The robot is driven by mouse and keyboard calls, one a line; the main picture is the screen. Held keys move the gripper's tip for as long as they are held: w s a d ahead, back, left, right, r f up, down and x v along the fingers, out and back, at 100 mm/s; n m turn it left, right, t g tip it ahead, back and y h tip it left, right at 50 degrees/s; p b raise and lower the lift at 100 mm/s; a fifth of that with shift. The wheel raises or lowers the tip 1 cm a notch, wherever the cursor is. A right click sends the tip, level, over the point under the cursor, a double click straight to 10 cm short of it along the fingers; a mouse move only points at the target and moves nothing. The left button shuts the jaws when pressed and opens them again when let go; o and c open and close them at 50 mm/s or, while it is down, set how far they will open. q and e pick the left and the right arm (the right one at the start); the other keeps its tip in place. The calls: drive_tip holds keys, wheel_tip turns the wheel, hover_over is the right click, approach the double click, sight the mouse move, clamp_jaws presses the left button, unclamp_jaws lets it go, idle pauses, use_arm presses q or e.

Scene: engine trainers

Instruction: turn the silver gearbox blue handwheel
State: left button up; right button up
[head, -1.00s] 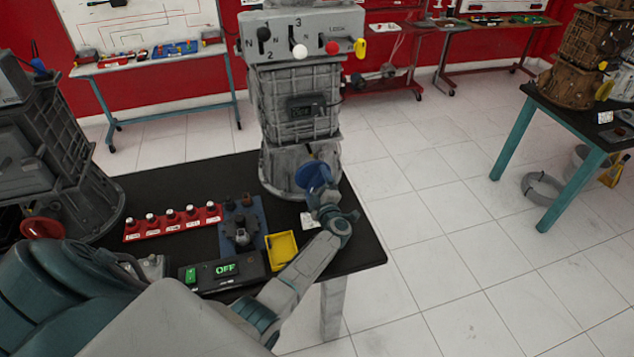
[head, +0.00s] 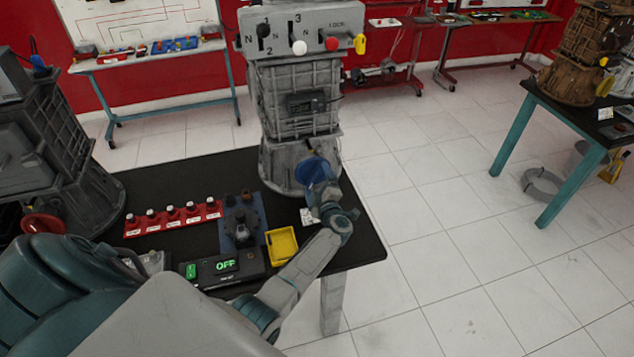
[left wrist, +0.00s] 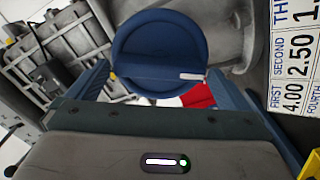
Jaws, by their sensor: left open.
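The silver gearbox (head: 270,110) stands upright on the black table. Its blue handwheel (head: 312,171) sits low on its front right side. My left gripper (head: 324,192) is at the handwheel, reaching in from below. In the left wrist view the blue handwheel (left wrist: 160,50) lies ahead, between the two open blue fingers of the left gripper (left wrist: 158,72). A dark gap shows beside the wheel; whether either finger touches it I cannot tell. My right gripper is not in view.
On the black table (head: 165,170) are a red strip (head: 172,226) with several knobs, a yellow tray (head: 282,245) and a control box (head: 205,272) showing OFF. Another gearbox (head: 75,160) with a red handwheel (head: 42,226) stands at left. White labels (left wrist: 297,70) show close at right in the wrist view.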

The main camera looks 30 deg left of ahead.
use_arm(q)
drive_tip(key=b+v, duration=0.2)
drive_tip(key=v, duration=0.8)
drive_tip(key=shift+d, duration=0.15)
